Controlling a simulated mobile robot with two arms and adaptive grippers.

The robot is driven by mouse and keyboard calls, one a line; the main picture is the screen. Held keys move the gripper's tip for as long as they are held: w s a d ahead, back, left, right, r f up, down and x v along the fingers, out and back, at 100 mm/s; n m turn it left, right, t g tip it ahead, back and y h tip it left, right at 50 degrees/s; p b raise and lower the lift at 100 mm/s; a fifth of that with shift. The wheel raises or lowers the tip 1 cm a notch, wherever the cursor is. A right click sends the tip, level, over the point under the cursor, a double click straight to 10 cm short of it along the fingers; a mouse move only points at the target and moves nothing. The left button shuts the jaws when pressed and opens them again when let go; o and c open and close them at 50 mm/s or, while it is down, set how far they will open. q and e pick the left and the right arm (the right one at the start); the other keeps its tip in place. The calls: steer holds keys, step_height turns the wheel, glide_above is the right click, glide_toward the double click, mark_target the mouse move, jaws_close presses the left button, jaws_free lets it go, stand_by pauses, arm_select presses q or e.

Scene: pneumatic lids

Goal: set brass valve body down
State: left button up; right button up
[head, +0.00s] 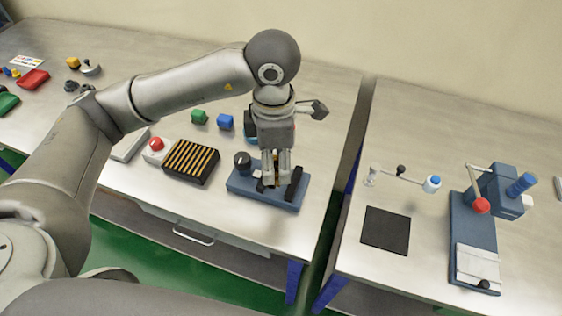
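My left gripper (275,182) points down over a blue fixture (240,185) near the front right of the left table. Its fingers are close together with a narrow gap, and a small brass-coloured piece, which looks like the brass valve body (276,172), shows between them. The fingers hide most of it, so I cannot tell whether it touches the fixture. The fixture has a black knob (242,160) on its left and a black upright part (294,184) on its right. My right gripper is not in view.
Left of the fixture are a black-and-yellow slatted block (191,161) and a red button box (155,150). Across a gap, the right table has a black mat (386,230) and a blue press (468,235).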

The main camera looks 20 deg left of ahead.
arm_select(q)
steer(key=w+f, duration=0.1)
steer(key=w+f+p, duration=0.1)
steer(key=f, duration=0.1)
steer(key=w+f, duration=0.1)
steer(key=shift+w+a+f, duration=0.2)
steer(key=shift+w+f, duration=0.1)
steer(key=shift+f, duration=0.05)
jaws_close()
steer(key=f, duration=0.1)
steer(key=f+p, duration=0.2)
steer(key=shift+w, duration=0.25)
steer(key=shift+f, duration=0.35)
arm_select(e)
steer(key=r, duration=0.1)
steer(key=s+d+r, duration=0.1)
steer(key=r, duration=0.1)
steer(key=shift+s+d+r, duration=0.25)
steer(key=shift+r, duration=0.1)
arm_select(q)
steer(key=o, duration=1.5)
jaws_free()
steer(key=shift+c, duration=0.2)
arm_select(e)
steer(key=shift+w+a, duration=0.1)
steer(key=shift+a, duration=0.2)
